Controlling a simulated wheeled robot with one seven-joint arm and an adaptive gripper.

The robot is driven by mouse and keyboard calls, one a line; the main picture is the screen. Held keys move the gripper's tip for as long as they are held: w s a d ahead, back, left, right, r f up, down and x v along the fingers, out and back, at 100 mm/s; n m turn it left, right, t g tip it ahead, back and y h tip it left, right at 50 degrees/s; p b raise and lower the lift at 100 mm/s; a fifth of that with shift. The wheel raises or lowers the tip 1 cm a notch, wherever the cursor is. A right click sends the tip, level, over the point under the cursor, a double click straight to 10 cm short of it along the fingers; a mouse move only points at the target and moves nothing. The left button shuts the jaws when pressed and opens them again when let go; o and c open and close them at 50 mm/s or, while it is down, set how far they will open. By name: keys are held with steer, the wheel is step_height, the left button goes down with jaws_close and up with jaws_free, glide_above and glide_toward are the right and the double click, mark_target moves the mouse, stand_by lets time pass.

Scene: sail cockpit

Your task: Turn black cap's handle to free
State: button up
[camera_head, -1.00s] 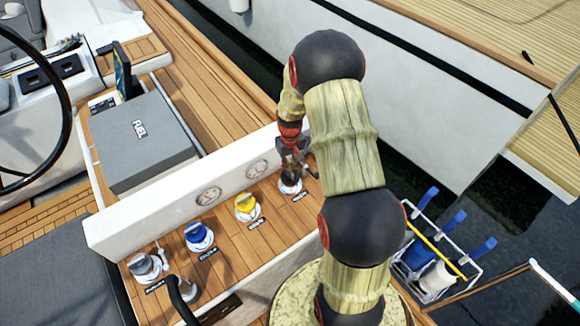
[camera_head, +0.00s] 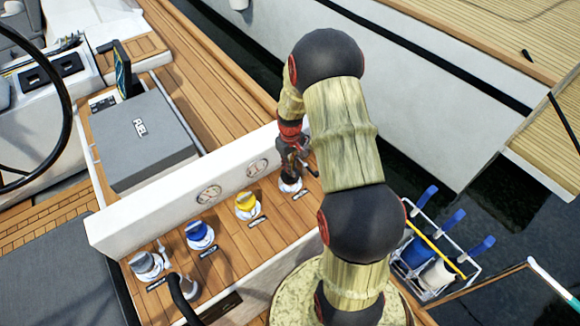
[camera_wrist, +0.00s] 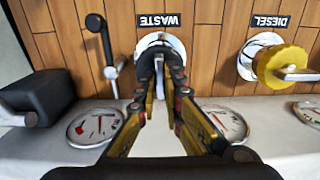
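The black cap (camera_head: 290,184) sits on a white round flange (camera_wrist: 178,42) at the far right end of the wooden console, by the WASTE label (camera_wrist: 159,20). My gripper (camera_wrist: 160,62) reaches over the cap, its fingertips close together on either side of the handle. It appears shut on the handle, which is mostly hidden between the dark fingers. In the head view my gripper (camera_head: 290,166) comes down onto the cap from above, and the handle's angle cannot be made out.
The yellow cap (camera_wrist: 282,68) is beside it at the DIESEL label; the blue cap (camera_head: 200,235) and grey cap (camera_head: 147,264) are farther left. A black-knobbed lever (camera_wrist: 104,45) stands close to the black cap. A white wall with gauges (camera_wrist: 95,126) runs behind the caps.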

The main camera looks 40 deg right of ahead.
steer(key=o, duration=0.4)
step_height(320, 180, up, 12)
stand_by(0.7)
stand_by(0.5)
